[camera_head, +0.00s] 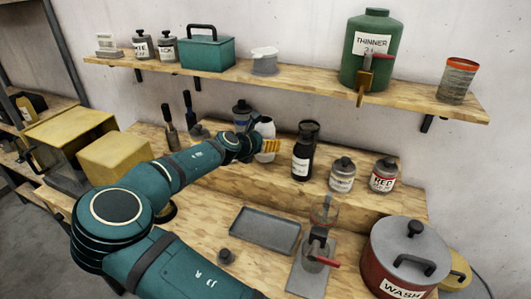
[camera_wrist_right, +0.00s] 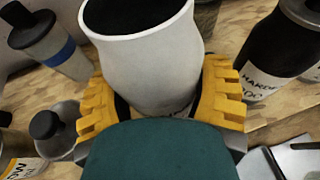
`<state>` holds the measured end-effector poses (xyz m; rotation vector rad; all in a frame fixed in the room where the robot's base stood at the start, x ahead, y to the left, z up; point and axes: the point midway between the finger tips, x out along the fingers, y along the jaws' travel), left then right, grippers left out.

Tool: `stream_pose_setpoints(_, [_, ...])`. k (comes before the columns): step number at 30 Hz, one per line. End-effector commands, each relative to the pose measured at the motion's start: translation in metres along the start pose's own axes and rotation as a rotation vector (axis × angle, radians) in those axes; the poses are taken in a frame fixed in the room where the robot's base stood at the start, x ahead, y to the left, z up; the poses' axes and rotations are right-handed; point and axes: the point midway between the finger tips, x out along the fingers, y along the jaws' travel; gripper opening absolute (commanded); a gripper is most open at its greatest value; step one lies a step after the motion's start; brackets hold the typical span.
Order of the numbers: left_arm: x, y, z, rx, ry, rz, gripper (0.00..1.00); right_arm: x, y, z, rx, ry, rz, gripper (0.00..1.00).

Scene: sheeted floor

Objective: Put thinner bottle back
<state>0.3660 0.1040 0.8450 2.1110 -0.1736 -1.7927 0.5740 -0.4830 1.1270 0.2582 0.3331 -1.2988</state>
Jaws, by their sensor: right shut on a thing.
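A white bottle (camera_head: 265,127) with a dark opening at its top is above the raised wooden step at the back of the bench. It fills the middle of the right wrist view (camera_wrist_right: 150,55). My right gripper (camera_head: 268,146) is shut on it, with yellow fingers on either side of its lower body. I cannot tell whether its base touches the step, and no label on it can be read. A green container (camera_head: 365,60) labelled THINNER, with a tap, stands on the upper shelf. My left gripper is not in view.
A dark bottle (camera_head: 304,155) labelled HARDENER stands right of the white bottle, and a grey blue-banded bottle (camera_wrist_right: 48,42) stands left. Small lidded tins (camera_head: 342,176) stand farther right. A grey tray (camera_head: 265,230), a stand with a cup and the WASH pot (camera_head: 390,275) occupy the front.

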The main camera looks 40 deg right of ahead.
Motion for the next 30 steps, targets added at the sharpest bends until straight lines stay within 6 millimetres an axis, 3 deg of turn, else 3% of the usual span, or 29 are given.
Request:
stream_pose_setpoints(9, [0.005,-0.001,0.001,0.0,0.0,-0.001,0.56,0.014,0.0,-0.033,-0.001,-0.002,0.0,0.21])
stream_pose_setpoints(22, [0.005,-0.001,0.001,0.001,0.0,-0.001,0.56,0.016,0.0,-0.037,-0.001,-0.001,0.0,0.21])
stream_pose_setpoints(23, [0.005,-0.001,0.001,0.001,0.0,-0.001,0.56,0.016,0.0,-0.038,0.0,0.0,-0.001,0.78])
stream_pose_setpoints(24, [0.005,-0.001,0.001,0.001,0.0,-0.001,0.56,0.016,0.0,-0.037,0.0,0.0,-0.001,0.92])
stream_pose_setpoints(25, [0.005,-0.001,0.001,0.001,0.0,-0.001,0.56,0.016,0.0,-0.037,0.0,0.0,-0.001,0.99])
stream_pose_setpoints(30, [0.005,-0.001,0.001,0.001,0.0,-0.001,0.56,0.015,0.0,-0.037,0.0,0.0,-0.001,0.99])
